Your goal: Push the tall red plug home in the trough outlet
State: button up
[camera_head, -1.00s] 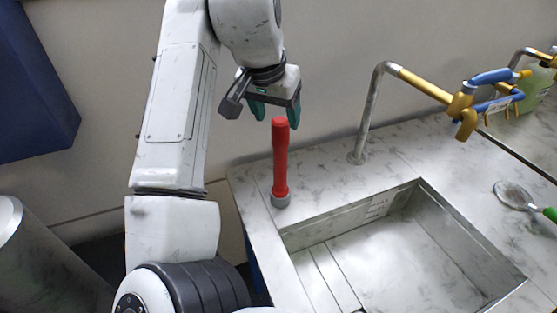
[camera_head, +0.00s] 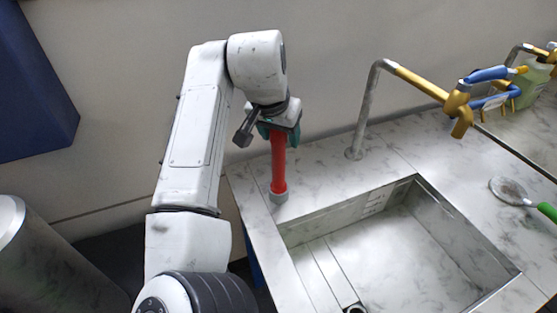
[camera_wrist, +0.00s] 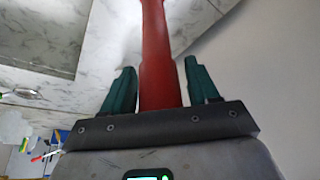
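The tall red plug (camera_head: 279,165) stands upright on the counter at the sink's back left corner, its grey foot on the marble. My gripper (camera_head: 278,132) is down over its top end, one green finger on each side. In the wrist view the red shaft (camera_wrist: 158,70) runs between the two fingers, with narrow gaps beside it, so my gripper looks open around it.
A bent tap pipe (camera_head: 367,110) with a yellow and blue valve (camera_head: 460,100) rises behind the trough. A round strainer (camera_head: 508,190) with a green handle lies on the right counter. A green bottle (camera_head: 532,82) stands at the back right.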

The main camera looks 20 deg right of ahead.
grip_shut()
dwell(0.3)
jog(key=shift+r, duration=0.2)
